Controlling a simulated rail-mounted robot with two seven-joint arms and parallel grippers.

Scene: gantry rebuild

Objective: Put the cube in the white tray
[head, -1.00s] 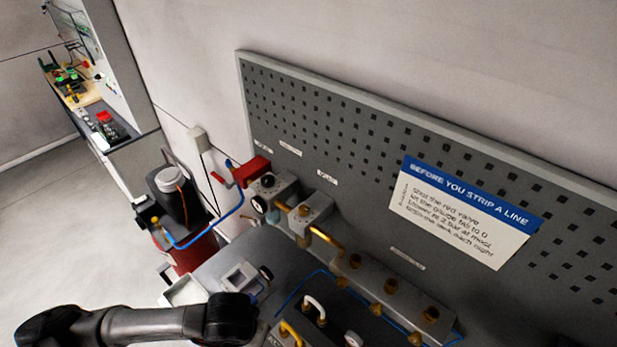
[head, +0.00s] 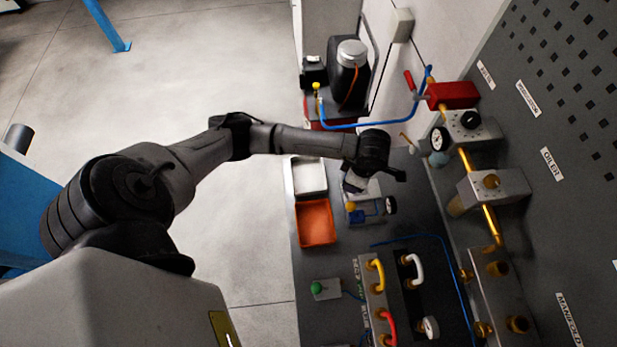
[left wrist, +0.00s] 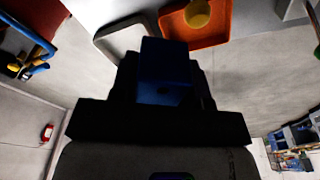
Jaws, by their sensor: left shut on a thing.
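A blue cube (left wrist: 163,72) sits between the dark fingers of my left gripper (left wrist: 163,92) in the left wrist view. In the head view my left gripper (head: 354,184) is over the bench, to the right of the white tray (head: 309,190). The white tray also shows in the left wrist view (left wrist: 112,42), past the cube at upper left. In the head view a small blue patch shows just below the gripper; I cannot tell whether it is the cube. My right gripper is not in view.
An orange tray (head: 316,222) adjoins the white tray on its near side. A manifold with yellow, red and white handles (head: 378,275) stands nearer, beside a green button box (head: 325,289). Valve blocks with brass fittings (head: 492,185) line the panel at right. A black canister (head: 347,72) stands behind.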

